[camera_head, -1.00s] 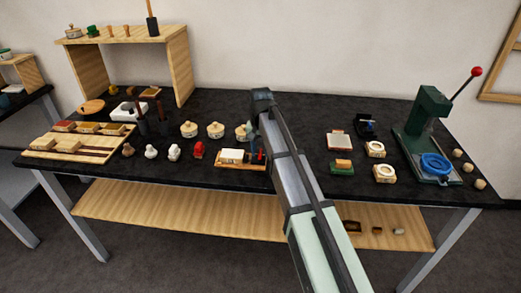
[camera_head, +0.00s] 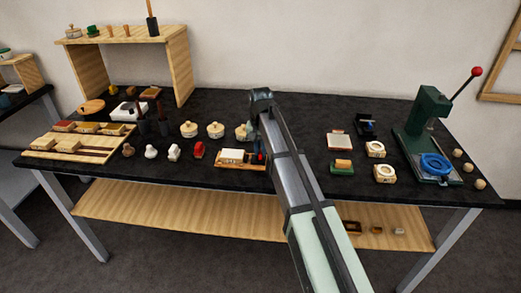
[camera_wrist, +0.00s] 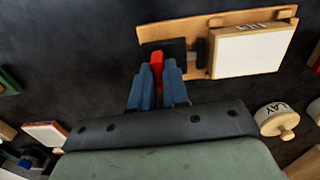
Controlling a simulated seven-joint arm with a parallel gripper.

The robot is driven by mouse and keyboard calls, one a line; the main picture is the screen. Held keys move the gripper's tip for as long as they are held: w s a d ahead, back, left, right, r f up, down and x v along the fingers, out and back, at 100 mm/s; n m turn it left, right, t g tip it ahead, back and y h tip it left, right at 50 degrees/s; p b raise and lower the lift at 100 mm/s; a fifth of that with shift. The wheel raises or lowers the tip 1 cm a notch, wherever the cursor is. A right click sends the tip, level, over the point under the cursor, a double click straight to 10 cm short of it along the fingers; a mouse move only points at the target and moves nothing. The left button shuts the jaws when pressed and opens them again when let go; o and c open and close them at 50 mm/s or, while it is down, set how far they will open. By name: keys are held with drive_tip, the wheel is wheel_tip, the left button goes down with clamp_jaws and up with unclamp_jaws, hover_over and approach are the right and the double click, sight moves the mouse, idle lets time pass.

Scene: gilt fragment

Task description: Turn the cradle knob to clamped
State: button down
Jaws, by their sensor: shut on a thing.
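The cradle is a wooden board (camera_wrist: 216,24) at the top of the wrist view. It carries a white block (camera_wrist: 246,54) on its right part and a dark plate with a red knob (camera_wrist: 156,60) at its left end. My gripper (camera_wrist: 158,73) has its two blue fingers on either side of the red knob, shut on it. The fingers hide the knob's lower part. In the head view the cradle (camera_head: 229,165) lies near the table's front edge, with its white block (camera_head: 232,156) visible. My arm partly covers its right end there. I cannot read a clamped mark.
A round lidded pot (camera_wrist: 275,120) marked "LAY" stands right of my gripper in the wrist view. A red stamp-like piece (camera_head: 199,150) stands just left of the cradle. A green press (camera_head: 430,115) stands far right.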

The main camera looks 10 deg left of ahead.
drive_tip(key=n, duration=0.8)
drive_tip(key=shift+n, duration=0.3)
drive_tip(key=n, duration=0.4)
drive_tip(key=shift+n, duration=2.5)
drive_tip(key=c, duration=1.1)
unclamp_jaws()
